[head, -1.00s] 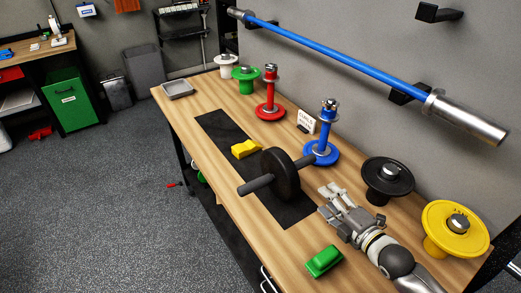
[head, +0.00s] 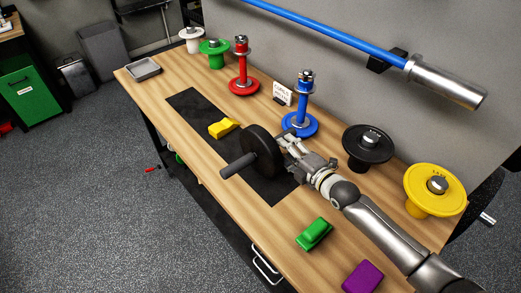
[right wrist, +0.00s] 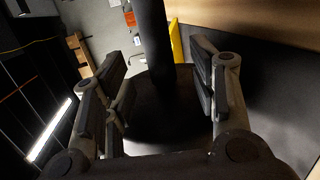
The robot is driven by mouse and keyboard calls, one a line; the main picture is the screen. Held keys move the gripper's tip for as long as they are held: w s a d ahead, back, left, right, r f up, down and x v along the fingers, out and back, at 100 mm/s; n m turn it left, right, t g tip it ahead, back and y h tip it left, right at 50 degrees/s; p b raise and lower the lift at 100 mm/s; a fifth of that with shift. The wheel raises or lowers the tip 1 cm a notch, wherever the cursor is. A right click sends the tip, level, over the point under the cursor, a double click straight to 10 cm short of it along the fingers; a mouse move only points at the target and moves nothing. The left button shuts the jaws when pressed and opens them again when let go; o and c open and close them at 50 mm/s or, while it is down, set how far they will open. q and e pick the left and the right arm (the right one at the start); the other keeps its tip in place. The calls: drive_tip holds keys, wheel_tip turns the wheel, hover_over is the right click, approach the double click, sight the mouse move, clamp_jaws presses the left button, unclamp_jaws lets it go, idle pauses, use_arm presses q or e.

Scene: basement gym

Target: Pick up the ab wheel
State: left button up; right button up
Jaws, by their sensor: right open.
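The ab wheel, with a black wheel (head: 262,152) and dark handles, stands on the black mat (head: 190,105) on the workbench. One handle (head: 238,166) sticks out to the left; the other is largely hidden by my right gripper (head: 289,146). That gripper is open at the wheel's right side. In the right wrist view, its fingers (right wrist: 160,95) stand apart on both sides, with a dark bar (right wrist: 155,30) and a dark round shape between them. Whether they touch the wheel I cannot tell. My left gripper is not in view.
On the workbench (head: 215,185) are a yellow block (head: 223,128), a green block (head: 314,233) and a purple block (head: 362,277). Blue (head: 299,123), red (head: 243,87), black (head: 367,145) and yellow (head: 434,190) stands line the wall side. A barbell (head: 340,45) hangs above.

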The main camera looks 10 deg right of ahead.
drive_tip(key=shift+p+x, duration=0.45)
drive_tip(key=shift+x, duration=1.75)
drive_tip(key=shift+s+a, duration=0.1)
clamp_jaws()
drive_tip(key=shift+r, duration=0.15)
